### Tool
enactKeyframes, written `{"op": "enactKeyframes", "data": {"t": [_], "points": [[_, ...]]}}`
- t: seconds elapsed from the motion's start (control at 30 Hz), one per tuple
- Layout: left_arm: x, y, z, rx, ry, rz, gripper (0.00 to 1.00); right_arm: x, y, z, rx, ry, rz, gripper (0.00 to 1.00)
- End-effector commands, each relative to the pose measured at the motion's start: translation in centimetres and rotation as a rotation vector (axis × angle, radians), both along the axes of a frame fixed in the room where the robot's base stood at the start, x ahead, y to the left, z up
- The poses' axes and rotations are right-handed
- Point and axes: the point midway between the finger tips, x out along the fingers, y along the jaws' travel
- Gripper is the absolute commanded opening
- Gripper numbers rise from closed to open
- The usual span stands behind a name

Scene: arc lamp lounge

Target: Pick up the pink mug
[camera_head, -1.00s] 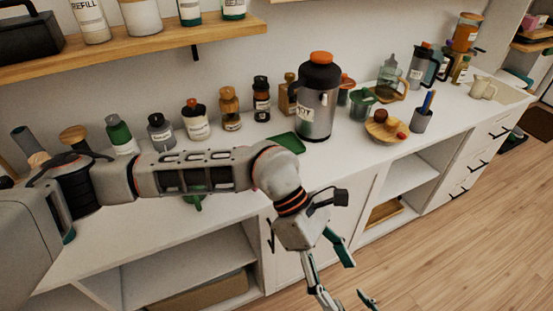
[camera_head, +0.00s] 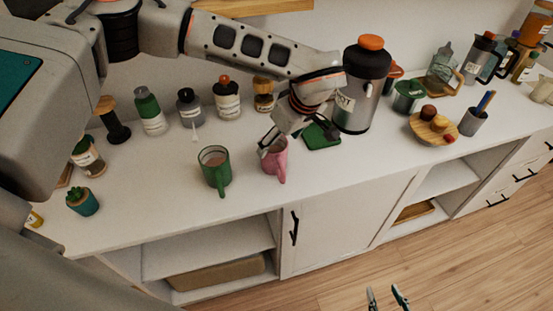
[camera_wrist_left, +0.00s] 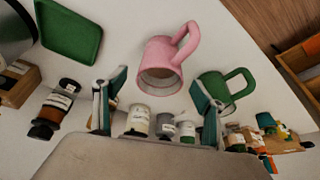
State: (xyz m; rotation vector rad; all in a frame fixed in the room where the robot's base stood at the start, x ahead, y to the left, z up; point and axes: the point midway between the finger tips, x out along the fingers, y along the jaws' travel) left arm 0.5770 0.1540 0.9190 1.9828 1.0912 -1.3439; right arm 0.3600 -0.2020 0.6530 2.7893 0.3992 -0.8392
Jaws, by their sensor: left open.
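The pink mug (camera_head: 280,161) stands on the white counter, to the right of a green mug (camera_head: 216,172). My left gripper (camera_head: 273,144) is just behind and above the pink mug and partly covers its rim. In the left wrist view the pink mug (camera_wrist_left: 156,55) lies ahead, between my two spread fingers, with its handle pointing up and right. The left gripper (camera_wrist_left: 159,80) is open and holds nothing. I cannot tell whether a finger touches the mug. The tips of my right gripper (camera_head: 387,297) show at the bottom, spread apart over the floor.
A green tray (camera_head: 322,136) and a large orange-capped pot (camera_head: 362,90) stand right of the left gripper. Several bottles line the wall behind. A small potted plant (camera_head: 82,201) is at the left. The counter in front of the mugs is clear.

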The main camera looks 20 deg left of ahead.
Motion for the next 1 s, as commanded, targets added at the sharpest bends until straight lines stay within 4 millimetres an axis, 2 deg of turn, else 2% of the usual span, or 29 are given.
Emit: {"op": "enactKeyframes", "data": {"t": [0.1, 0.3, 0.6, 0.8, 0.83, 1.0], "points": [[-0.2, 0.3, -1.9, -0.001, 0.006, 0.001, 0.7, 0.0, 0.0, 0.3, 0.0, -0.001, 0.0, 0.4], [0.2, 0.9, -4.1, -0.002, 0.004, 0.001, 0.7, 0.0, 0.0, 0.3, 0.0, -0.001, 0.0, 0.4], [0.3, 1.0, -4.4, -0.003, 0.002, 0.0, 0.7, 0.0, 0.0, 0.3, 0.0, -0.001, 0.0, 0.4], [0.3, 1.0, -4.4, -0.002, 0.003, 0.0, 0.19, 0.0, 0.0, 0.3, 0.0, -0.001, -0.001, 0.4], [0.3, 1.0, -4.4, -0.002, 0.003, 0.0, 0.14, 0.0, 0.0, 0.3, 0.0, -0.001, -0.001, 0.4], [0.3, 1.0, -4.4, -0.003, 0.002, 0.0, 0.14, 0.0, 0.0, 0.3, 0.0, -0.001, -0.001, 0.4]]}}
